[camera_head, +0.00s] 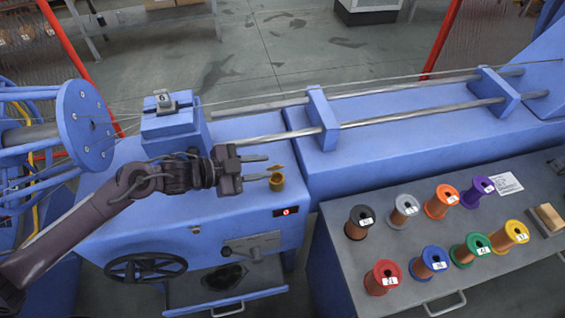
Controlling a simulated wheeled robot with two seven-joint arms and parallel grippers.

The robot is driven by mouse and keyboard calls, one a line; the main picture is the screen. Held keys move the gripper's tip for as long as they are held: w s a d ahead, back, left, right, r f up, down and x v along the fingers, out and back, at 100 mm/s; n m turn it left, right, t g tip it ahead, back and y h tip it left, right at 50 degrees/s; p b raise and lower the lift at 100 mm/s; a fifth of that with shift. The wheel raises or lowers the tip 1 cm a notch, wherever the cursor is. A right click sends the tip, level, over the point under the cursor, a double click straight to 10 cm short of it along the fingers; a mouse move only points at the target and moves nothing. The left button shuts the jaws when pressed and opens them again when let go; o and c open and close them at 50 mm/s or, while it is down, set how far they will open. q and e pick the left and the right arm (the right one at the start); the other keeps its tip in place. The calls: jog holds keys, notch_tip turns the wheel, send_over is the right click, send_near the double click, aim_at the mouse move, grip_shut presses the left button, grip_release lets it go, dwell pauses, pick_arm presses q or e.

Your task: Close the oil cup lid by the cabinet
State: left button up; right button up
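A small brass oil cup (277,183) stands on the top of the blue cabinet (250,210), near its right front edge. Its lid (275,169) appears raised and tilted above the cup. My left gripper (268,168) reaches in from the left, with its two fingers apart and pointing right. Its fingertips are right beside the cup and lid; whether they touch is too small to tell. Nothing shows between the fingers. My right gripper is not in view.
A blue post with a grey block (165,103) stands behind my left gripper. A black handwheel (146,267) and an open drawer (225,287) are on the cabinet front. Several coloured spools stand on the grey table (340,275) at right. Steel rods (400,114) run behind.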

aim_at(283, 164)
pick_arm(q)
jog(key=x, duration=0.6)
jog(key=shift+w+d+f+p, duration=0.15)
jog(key=shift+d+p, duration=0.1)
jog(key=shift+p, duration=0.15)
grip_shut()
